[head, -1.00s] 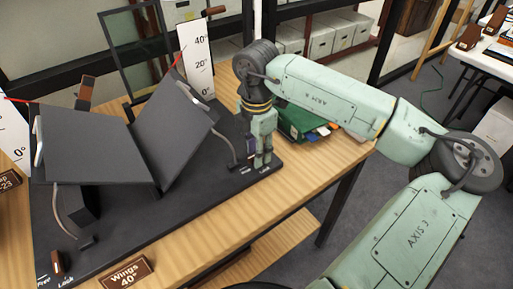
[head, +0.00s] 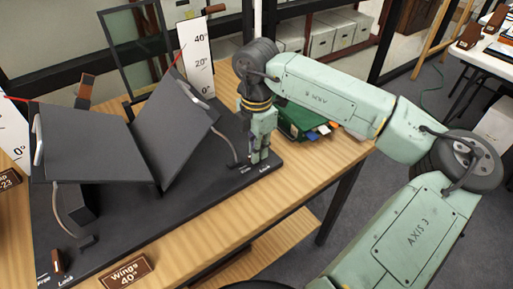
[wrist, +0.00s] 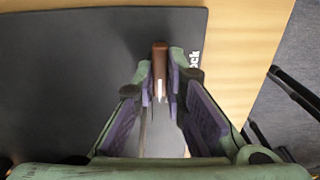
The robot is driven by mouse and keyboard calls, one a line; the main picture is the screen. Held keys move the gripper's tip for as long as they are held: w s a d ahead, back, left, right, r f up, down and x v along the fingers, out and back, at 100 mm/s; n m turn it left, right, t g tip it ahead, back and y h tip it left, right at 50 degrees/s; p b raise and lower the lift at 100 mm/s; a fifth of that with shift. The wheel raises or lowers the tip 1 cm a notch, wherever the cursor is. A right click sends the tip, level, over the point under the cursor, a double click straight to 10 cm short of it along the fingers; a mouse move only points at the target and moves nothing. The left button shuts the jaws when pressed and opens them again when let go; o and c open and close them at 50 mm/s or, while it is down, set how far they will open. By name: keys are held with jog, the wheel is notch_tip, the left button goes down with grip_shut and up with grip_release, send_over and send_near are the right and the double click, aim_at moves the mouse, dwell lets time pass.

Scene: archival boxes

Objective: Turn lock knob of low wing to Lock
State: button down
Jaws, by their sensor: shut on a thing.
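The cradle has two dark grey wings, the left wing (head: 85,145) and the right wing (head: 172,125), on a black base (head: 165,225). My gripper (head: 260,154) points down at the base's right front corner, over the lock knob there. In the wrist view my gripper (wrist: 167,78) is shut on this brown lock knob (wrist: 159,58), which has a white line. The end of the word Lock (wrist: 195,60) shows just right of the knob. In the head view the fingers hide the knob. A second brown knob (head: 57,262) stands at the front left, between Free and Lock.
A sign reading Wings 40° (head: 126,271) stands on the wooden table (head: 220,227) in front of the base. A white angle scale (head: 199,60) stands behind the right wing. A green box (head: 303,118) with coloured tabs lies behind my gripper.

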jog(key=shift+f+b, duration=0.1)
jog(key=shift+b, duration=0.25)
jog(key=shift+f+n+b, duration=0.1)
jog(key=shift+n+b, duration=0.6)
jog(key=shift+b, duration=0.1)
jog(key=n+b, duration=0.2)
jog(key=b, duration=0.1)
jog(key=shift+f, duration=0.1)
jog(key=n+b, duration=0.3)
jog(key=n, duration=0.2)
jog(key=shift+n+b, duration=0.4)
jog(key=n, duration=0.1)
jog(key=n+b, duration=0.1)
jog(key=n, duration=0.2)
jog(key=shift+r+n+b, duration=0.25)
jog(key=shift+n+b, duration=0.05)
jog(key=shift+b, duration=0.05)
jog(key=shift+n+b, duration=0.35)
jog(key=shift+n, duration=1.75)
jog(key=shift+r, duration=0.1)
jog(key=c, duration=1.6)
grip_release()
jog(key=shift+c, duration=0.2)
